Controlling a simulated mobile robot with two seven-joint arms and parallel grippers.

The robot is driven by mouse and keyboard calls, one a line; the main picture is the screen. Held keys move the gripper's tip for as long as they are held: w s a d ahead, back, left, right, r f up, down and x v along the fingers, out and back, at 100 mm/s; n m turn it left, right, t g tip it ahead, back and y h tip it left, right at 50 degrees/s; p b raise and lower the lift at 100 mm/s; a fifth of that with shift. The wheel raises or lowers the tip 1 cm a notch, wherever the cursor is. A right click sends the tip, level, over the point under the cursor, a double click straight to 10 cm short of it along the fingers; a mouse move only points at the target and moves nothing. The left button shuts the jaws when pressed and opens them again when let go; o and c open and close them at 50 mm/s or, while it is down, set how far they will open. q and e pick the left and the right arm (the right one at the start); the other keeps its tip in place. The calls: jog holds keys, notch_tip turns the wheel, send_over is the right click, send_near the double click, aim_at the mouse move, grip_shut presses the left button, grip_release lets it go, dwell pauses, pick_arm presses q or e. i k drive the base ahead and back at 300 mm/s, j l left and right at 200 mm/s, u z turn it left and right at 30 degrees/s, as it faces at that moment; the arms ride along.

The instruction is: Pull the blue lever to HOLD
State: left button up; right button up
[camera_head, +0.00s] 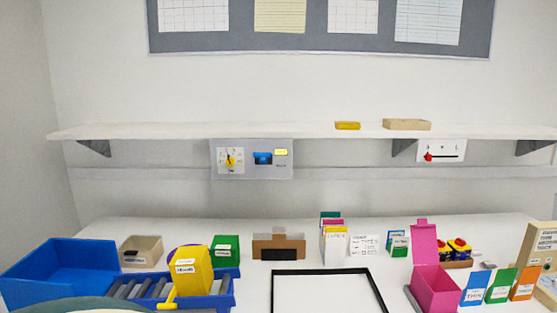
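The blue lever (262,157) is on a grey panel (250,172) mounted on the wall below the shelf. A small yellow label (281,152) sits to the right of the lever, and its text is too small to read. A yellow rotary knob (229,161) on a white dial is to the left of the lever on the same panel. Neither of my grippers shows in the head view.
A white panel with a red slider (428,157) is farther right under the shelf (280,131). The table below holds a blue bin (60,272), a yellow box (193,271), a black-framed tray (330,271) and an open pink box (436,288). The space before the grey panel is clear.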

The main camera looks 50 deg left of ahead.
aim_at(263, 157)
jog(key=j+u, duration=0.1)
jog(key=u, duration=1.5)
